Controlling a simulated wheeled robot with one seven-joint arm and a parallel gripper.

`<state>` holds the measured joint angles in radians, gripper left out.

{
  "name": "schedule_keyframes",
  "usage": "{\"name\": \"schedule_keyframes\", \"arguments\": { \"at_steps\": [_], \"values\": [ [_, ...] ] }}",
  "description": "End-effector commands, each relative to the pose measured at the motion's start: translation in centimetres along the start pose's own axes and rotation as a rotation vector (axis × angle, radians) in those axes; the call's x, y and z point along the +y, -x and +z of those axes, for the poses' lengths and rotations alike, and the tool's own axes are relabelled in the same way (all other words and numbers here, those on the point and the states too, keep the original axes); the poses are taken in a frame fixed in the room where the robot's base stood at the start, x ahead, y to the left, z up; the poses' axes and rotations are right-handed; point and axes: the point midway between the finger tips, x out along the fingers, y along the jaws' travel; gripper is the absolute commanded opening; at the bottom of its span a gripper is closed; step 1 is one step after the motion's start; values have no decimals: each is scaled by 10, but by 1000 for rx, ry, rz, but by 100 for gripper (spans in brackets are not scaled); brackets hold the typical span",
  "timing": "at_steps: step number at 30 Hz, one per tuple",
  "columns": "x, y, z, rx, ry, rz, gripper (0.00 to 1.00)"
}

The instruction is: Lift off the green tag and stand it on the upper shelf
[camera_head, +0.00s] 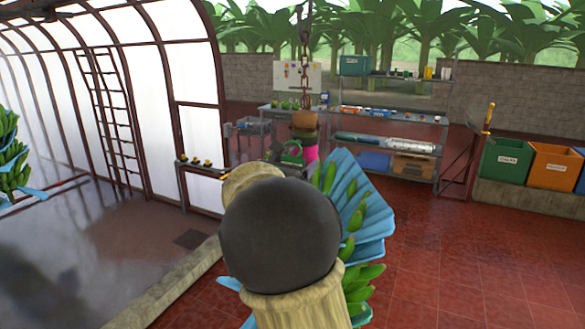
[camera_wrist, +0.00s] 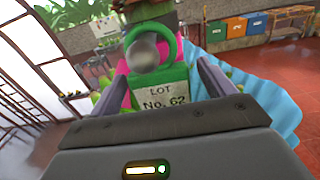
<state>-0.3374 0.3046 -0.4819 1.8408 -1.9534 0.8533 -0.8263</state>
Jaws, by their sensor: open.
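The green tag (camera_wrist: 160,98), with a ring at its top and a white label reading "LOT No. 62", is upright in the wrist view. Its ring surrounds a rounded grey knob (camera_wrist: 146,53). My gripper (camera_wrist: 169,72) is open, with one finger on each side of the tag; I cannot tell whether either finger touches it. Pink material shows behind the tag. In the head view the tag (camera_head: 292,152) is small and partly hidden behind my arm. The rack's upper shelf (camera_head: 395,77) stands at the back, with a teal crate and small containers on it.
A chain (camera_head: 303,45) hangs above the stem. A blue cover (camera_head: 362,205) and green bananas (camera_head: 362,283) are close to my arm. Green and orange bins (camera_head: 553,166) stand at the right. Red floor at right is clear.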

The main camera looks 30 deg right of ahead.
Motion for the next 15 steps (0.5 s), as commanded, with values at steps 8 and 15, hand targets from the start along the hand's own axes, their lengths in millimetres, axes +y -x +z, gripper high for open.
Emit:
{"name": "schedule_keyframes", "arguments": {
  "at_steps": [8, 15],
  "values": [
    [0, 0, 0, 0, 0, 0, 37],
    [0, 0, 0, 0, 0, 0, 34]
  ]
}}
